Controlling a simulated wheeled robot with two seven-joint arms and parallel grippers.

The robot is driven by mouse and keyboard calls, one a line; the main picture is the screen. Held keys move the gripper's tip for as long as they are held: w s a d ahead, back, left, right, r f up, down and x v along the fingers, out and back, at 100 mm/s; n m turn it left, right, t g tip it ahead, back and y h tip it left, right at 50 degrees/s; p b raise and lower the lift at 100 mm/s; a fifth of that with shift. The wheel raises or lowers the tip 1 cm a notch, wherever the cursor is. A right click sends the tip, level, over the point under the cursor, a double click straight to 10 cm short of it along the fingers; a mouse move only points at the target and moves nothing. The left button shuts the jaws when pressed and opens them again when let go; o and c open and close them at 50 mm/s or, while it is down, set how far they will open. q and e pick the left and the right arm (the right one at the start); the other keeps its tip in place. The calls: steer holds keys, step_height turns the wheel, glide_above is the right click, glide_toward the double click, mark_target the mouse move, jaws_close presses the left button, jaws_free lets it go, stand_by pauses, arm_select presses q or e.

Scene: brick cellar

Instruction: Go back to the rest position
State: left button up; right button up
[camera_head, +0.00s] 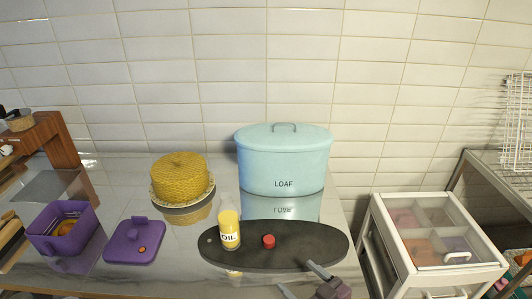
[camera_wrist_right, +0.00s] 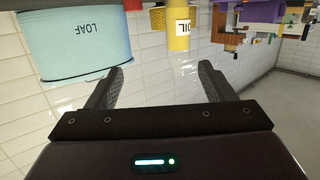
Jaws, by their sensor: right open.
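My right gripper (camera_head: 294,275) is at the front edge of the counter, by the lower right of the dark oval board (camera_head: 305,234). In the right wrist view its two fingers (camera_wrist_right: 162,70) are spread with nothing between them. On the board stand a yellow bottle (camera_head: 229,236) marked "OIL" and a small red round thing (camera_head: 268,241), both apart from the gripper. In the wrist view, which looks upside down, the oil bottle (camera_wrist_right: 179,35) and the light blue bin (camera_wrist_right: 75,45) appear beyond the fingers. My left gripper is not in view.
A light blue "LOAF" bin (camera_head: 284,160) stands at the back. A yellow woven container (camera_head: 179,178) sits left of it. A purple box (camera_head: 52,242) and purple lid (camera_head: 134,240) lie at left. A white drawer unit (camera_head: 384,232) stands right, beyond a gap.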

steer(key=s+d+m+g+h, duration=0.6)
steer(key=s+d+g+h, duration=0.4)
steer(key=s, duration=0.5)
step_height(320, 180, down, 29)
steer(key=s+d, duration=0.1)
steer(key=s, duration=0.1)
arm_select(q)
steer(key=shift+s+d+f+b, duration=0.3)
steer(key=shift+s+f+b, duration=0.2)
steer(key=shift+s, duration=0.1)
arm_select(e)
steer(key=s+d+f+g, duration=0.1)
steer(key=s+d+f, duration=0.1)
steer(key=s+f, duration=0.8)
steer(key=s+d+f+g, duration=0.1)
steer(key=s+d+f, duration=0.1)
steer(key=s+f, duration=0.8)
steer(key=shift+f+n, duration=0.2)
steer(key=shift+n, duration=0.2)
